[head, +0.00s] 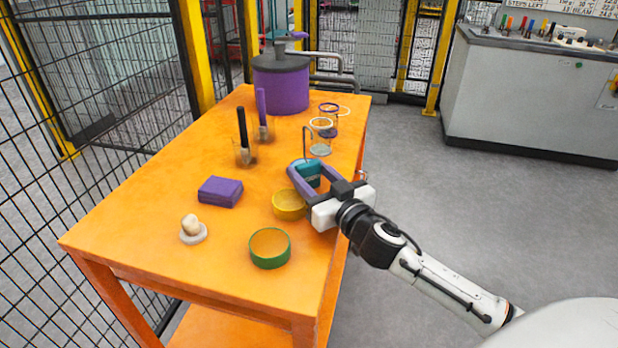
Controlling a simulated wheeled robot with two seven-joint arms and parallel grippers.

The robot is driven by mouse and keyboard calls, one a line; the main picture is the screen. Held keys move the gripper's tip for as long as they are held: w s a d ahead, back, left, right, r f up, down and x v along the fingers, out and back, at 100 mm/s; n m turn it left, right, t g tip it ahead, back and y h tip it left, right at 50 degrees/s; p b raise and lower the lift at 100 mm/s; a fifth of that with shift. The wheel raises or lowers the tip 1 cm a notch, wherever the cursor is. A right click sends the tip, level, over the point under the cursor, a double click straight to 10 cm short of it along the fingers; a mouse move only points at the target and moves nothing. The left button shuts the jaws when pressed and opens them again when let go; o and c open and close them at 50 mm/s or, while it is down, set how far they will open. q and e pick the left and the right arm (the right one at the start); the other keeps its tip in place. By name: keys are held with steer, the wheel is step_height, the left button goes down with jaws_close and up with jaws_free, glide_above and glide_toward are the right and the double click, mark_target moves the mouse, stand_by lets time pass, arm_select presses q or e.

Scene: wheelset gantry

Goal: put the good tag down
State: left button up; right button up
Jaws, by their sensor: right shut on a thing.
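My right gripper (305,170) comes in from the lower right over the right side of the orange table. Its purple fingers are shut on a teal piece (309,175), which seems to be the good tag. Its markings cannot be read, and the fingers hide part of it. The held tag is just behind a yellow bowl (288,206); whether it touches the table I cannot tell. A green-rimmed bowl (270,257) stands nearer the front edge. My left gripper is not in view.
The orange table (150,215) also holds a purple block (220,192), a pale lump on a small dish (192,230), two brushes in glasses (245,152), hoops on wire stands (320,128) and a purple pot (281,88). The left front is clear.

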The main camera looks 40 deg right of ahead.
steer(key=shift+f, duration=0.2)
steer(key=o, duration=1.1)
steer(key=shift+c, duration=0.2)
